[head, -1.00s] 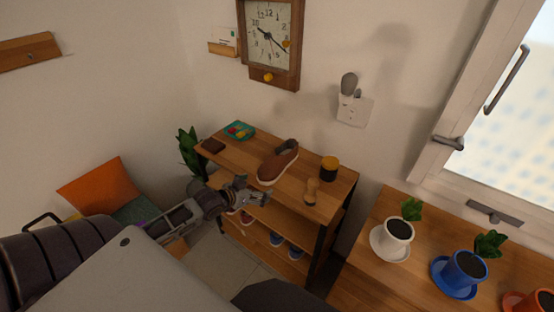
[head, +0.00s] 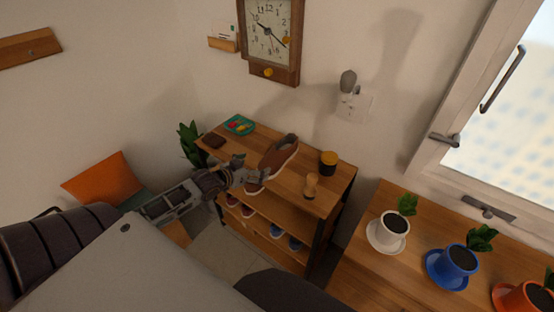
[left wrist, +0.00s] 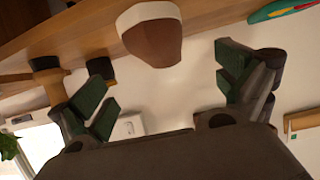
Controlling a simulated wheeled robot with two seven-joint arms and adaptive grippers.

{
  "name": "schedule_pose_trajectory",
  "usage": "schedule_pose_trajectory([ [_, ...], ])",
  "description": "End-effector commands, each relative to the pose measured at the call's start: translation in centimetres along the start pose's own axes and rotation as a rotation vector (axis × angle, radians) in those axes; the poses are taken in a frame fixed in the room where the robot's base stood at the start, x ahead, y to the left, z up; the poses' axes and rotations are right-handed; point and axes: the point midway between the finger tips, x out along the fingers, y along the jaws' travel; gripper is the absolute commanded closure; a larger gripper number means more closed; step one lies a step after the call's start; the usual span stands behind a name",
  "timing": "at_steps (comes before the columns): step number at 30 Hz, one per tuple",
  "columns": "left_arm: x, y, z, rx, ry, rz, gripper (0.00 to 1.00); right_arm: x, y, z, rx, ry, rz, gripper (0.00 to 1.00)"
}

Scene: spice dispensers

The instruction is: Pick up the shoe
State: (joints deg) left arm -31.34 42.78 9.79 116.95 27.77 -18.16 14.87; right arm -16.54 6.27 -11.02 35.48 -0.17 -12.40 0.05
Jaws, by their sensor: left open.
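A brown shoe with a pale sole (head: 281,157) sits on the top board of a wooden shoe rack (head: 318,206). In the left wrist view, which looks upside down, the shoe's rounded brown end and pale sole edge (left wrist: 152,40) show ahead of and between the spread fingers of the gripper (left wrist: 166,92). Nothing is held between them. I cannot tell whether a finger touches the shoe. My right gripper is not in view.
On the rack top stand a yellow-lidded dark jar (head: 328,163) and a wooden brush (head: 311,186) to the right, with a dark wallet (head: 213,140) and teal tray (head: 239,124) to the left. More shoes (head: 276,231) fill lower boards. Potted plants (head: 394,228) stand right.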

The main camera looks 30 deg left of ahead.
Motion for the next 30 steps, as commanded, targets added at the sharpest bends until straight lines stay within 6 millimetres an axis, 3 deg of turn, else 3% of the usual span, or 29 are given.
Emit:
schedule_pose_trajectory([
  [30, 6.1, -0.1, 0.0, 0.0, 0.0, -0.001, 0.0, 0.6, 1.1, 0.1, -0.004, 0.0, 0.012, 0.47],
])
